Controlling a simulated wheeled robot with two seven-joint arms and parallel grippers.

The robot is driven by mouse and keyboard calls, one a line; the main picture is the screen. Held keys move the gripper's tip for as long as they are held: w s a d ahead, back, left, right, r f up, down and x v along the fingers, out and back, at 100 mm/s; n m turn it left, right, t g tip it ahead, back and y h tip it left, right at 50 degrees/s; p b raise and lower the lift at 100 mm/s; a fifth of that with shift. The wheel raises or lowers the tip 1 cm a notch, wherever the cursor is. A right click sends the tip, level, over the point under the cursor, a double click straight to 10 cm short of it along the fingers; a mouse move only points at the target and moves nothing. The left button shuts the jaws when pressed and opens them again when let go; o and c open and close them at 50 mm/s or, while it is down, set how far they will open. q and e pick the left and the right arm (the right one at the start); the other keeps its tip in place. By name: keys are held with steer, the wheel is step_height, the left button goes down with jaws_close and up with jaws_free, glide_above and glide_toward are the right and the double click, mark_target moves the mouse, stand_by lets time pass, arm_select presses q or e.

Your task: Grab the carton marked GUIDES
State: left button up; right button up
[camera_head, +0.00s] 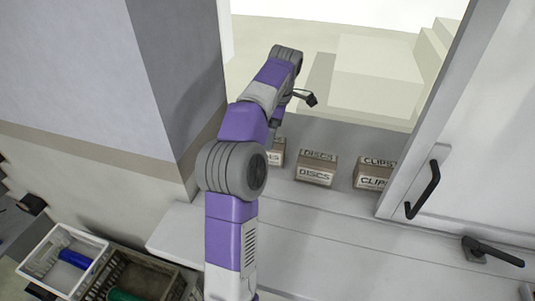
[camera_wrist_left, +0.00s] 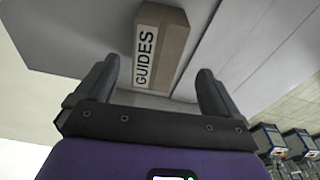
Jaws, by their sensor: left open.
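The carton marked GUIDES (camera_wrist_left: 160,45) is brown cardboard with a white label, seen at the top middle of the left wrist view. My left gripper (camera_wrist_left: 158,70) is open, its two dark fingers on either side of the carton's near end in that view. I see no clear contact, and the carton's depth relative to the fingertips is hard to tell. In the head view my purple and grey left arm reaches over the ledge and hides most of the hand. A carton (camera_head: 277,158) partly hidden by the arm shows only the end of its label. My right gripper is not in view.
On the ledge (camera_head: 330,197) stand a carton marked DISCS (camera_head: 315,175) and one marked CLIPS (camera_head: 373,180). A white panel with a black handle (camera_head: 424,190) borders the right; a grey wall pillar (camera_head: 165,75) the left. Crates (camera_head: 130,262) sit low left.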

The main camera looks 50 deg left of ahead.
mark_target(276, 157)
arm_select(q)
steer(key=shift+s+a+f, duration=0.15)
steer(key=shift+s+f, duration=0.1)
steer(key=shift+f, duration=0.5)
steer(key=f, duration=0.3)
steer(key=a+f, duration=0.1)
steer(key=f, duration=0.2)
steer(key=shift+s+a+f, duration=0.1)
steer(key=shift+s+a, duration=0.05)
steer(key=shift+a, duration=0.05)
steer(key=c, duration=1.3)
steer(key=shift+o, duration=0.2)
steer(key=shift+b, duration=0.3)
steer(key=shift+d, duration=0.1)
